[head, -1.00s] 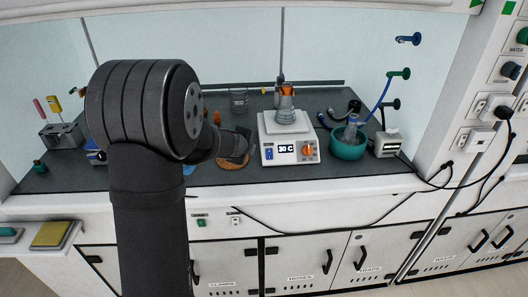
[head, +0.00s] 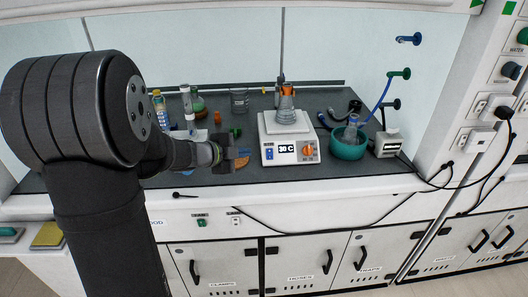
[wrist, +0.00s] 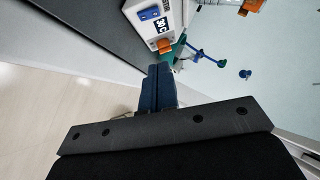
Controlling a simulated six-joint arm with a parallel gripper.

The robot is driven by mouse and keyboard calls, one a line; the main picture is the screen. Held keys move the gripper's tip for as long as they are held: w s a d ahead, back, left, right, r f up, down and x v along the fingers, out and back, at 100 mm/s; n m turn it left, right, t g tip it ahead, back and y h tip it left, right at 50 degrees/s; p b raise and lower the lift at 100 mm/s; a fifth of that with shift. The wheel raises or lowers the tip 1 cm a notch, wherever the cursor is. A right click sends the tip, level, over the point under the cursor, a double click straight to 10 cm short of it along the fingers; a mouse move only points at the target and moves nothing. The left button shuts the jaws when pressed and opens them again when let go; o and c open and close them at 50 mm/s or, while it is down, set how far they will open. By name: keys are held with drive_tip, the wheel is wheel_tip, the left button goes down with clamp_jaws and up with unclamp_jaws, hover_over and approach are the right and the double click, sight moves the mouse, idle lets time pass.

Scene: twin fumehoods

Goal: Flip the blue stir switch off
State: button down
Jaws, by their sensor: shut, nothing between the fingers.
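The white hotplate stirrer (head: 290,159) stands on the dark worktop with a display reading 30 C. Its blue stir switch (head: 270,154) sits on the front panel left of the display, with an orange knob (head: 308,150) to the right. In the wrist view the blue switch (wrist: 149,13) shows near the top edge. I cannot tell its position. My gripper (head: 246,159) is left of the stirrer's front, apart from the switch. In the wrist view my gripper's fingers (wrist: 158,72) are together and empty, pointing toward the stirrer.
An orange-topped flask (head: 286,105) is on the stirrer. A teal bowl (head: 347,148) stands to its right, a glass beaker (head: 239,101) behind left. A green flask (head: 197,106) and bottles stand near my arm. The worktop's front edge (head: 330,180) is close.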

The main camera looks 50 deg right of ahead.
drive_tip(key=shift+d, duration=0.1)
approach(271, 150)
drive_tip(key=s+d, duration=0.2)
drive_tip(key=s, duration=0.1)
drive_tip(key=shift+s+d, duration=0.15)
drive_tip(key=shift+d, duration=0.05)
drive_tip(key=shift+w+d+f, duration=0.35)
drive_tip(key=shift+d+f, duration=0.15)
drive_tip(key=shift+d, duration=0.05)
drive_tip(key=shift+w+d+f, duration=0.4)
drive_tip(key=shift+d+f, duration=0.05)
drive_tip(key=shift+d, duration=0.15)
drive_tip(key=shift+w+d+f, duration=0.35)
drive_tip(key=shift+w+f, duration=0.05)
drive_tip(key=shift+w+d+f, duration=0.1)
drive_tip(key=shift+d, duration=0.05)
